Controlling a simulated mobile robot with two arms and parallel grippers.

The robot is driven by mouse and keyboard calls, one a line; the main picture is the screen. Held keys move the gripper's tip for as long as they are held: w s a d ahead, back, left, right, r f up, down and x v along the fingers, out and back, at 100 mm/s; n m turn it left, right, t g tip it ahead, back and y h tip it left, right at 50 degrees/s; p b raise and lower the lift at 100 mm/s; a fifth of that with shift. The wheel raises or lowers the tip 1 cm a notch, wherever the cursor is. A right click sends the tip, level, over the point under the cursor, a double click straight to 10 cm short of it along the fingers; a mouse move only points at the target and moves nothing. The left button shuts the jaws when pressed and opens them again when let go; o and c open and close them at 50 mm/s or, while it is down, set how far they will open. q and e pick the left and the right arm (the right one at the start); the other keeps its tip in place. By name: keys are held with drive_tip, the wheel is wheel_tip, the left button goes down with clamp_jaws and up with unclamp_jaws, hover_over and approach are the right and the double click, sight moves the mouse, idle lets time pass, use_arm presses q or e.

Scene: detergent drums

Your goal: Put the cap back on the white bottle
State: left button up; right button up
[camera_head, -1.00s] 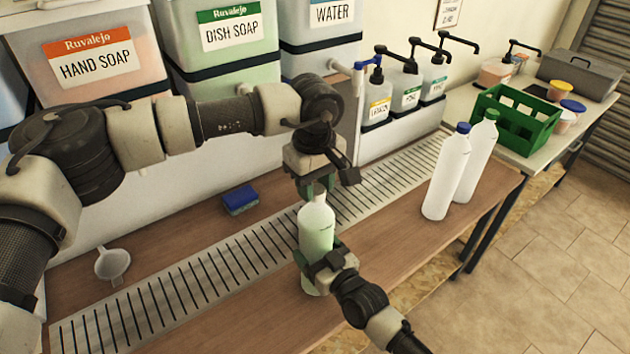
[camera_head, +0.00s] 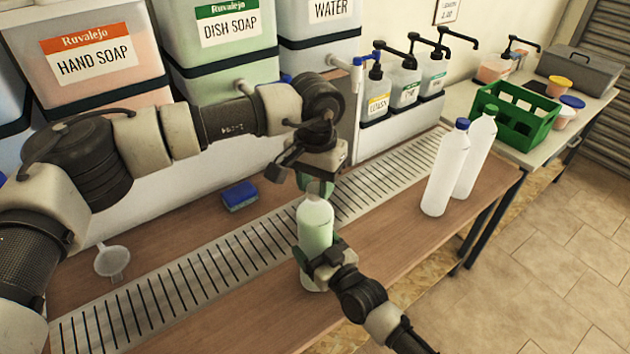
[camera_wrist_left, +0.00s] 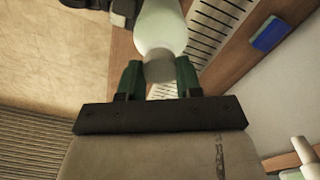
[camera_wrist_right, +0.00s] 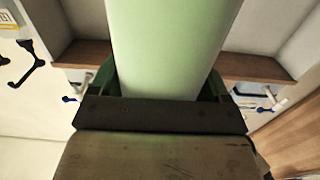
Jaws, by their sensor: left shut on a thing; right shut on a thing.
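The white bottle (camera_head: 314,225), with pale green contents, stands upright at the front edge of the drain grate. My right gripper (camera_head: 322,257) is shut around its body, and the bottle fills the right wrist view (camera_wrist_right: 170,45). My left gripper (camera_head: 316,186) is over the bottle's top, pointing down. In the left wrist view its green fingers (camera_wrist_left: 158,75) are shut on a greyish cap (camera_wrist_left: 158,67). The cap lines up with the bottle's neck (camera_wrist_left: 160,30) and appears to touch it; the fingers hide the cap in the head view.
Two white bottles, one blue-capped (camera_head: 445,170) and one green-capped (camera_head: 475,155), stand to the right. A blue sponge (camera_head: 239,196) and a funnel (camera_head: 112,262) lie on the wooden counter to the left. Large soap drums (camera_head: 100,60) line the back. A green crate (camera_head: 516,112) sits on the far table.

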use_arm(q)
drive_tip(key=m, duration=0.3)
drive_tip(key=o, duration=0.9)
drive_tip(key=shift+r, duration=2.3)
drive_tip(key=shift+c, duration=0.3)
